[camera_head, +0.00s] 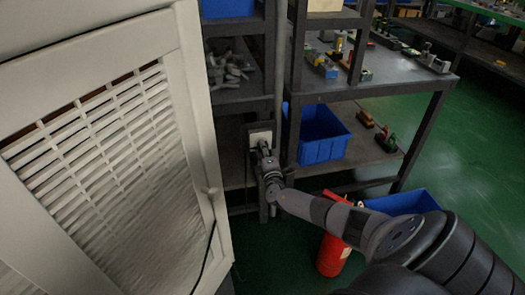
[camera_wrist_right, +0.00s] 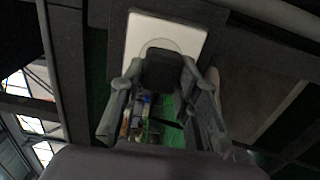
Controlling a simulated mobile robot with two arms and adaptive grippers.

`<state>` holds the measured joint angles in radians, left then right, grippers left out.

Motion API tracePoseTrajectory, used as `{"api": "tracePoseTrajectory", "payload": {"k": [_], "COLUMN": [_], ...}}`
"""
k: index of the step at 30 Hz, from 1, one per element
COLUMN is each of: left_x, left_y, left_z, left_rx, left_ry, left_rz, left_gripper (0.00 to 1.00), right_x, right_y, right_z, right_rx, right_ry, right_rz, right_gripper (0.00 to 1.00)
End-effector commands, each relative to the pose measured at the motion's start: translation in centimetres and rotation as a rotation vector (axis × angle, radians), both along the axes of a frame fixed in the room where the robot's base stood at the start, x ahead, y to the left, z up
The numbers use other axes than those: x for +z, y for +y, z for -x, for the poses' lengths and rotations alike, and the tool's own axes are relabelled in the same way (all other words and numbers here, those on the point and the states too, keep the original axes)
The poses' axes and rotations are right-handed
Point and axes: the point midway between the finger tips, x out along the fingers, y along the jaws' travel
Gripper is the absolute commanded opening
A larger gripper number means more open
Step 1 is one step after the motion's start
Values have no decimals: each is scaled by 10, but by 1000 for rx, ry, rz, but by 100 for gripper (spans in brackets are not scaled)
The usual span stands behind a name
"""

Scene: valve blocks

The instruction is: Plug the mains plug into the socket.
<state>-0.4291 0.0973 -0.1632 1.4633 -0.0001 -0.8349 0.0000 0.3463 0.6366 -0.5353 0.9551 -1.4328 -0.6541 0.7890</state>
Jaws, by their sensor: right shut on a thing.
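The socket (camera_head: 260,137) is a pale square plate on a dark backing, fixed at a shelf post in the middle of the head view. It also fills the top of the right wrist view as a white plate (camera_wrist_right: 150,32) with a round recess. The black mains plug (camera_wrist_right: 163,70) is between the fingers of my right gripper (camera_head: 263,152), which is shut on it. The plug is in front of the round recess and overlaps its lower part. I cannot tell whether its pins are in the socket. My left gripper is not in view.
A white louvred door (camera_head: 110,160) stands close on the left. Steel shelves (camera_head: 410,85) hold a blue bin (camera_head: 322,135) and small parts. A red fire extinguisher (camera_head: 335,245) and another blue bin (camera_head: 405,203) stand low near my right arm. Green floor is free at the right.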

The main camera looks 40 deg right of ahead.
Motion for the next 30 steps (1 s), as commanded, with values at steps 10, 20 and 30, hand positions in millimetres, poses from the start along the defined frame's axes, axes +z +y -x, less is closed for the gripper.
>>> {"api": "tracePoseTrajectory", "payload": {"k": [10, 20, 30], "left_x": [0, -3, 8], "left_y": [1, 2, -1], "left_z": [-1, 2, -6], "left_rx": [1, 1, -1], "left_ry": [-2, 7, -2], "left_rz": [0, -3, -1], "left_gripper": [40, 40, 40], "right_x": [0, 0, 0], "right_y": [0, 0, 0], "right_z": [0, 0, 0], "right_rx": [0, 0, 0], "right_ry": [0, 0, 0], "right_rz": [1, 1, 1], "right_gripper": [5, 5, 5]}}
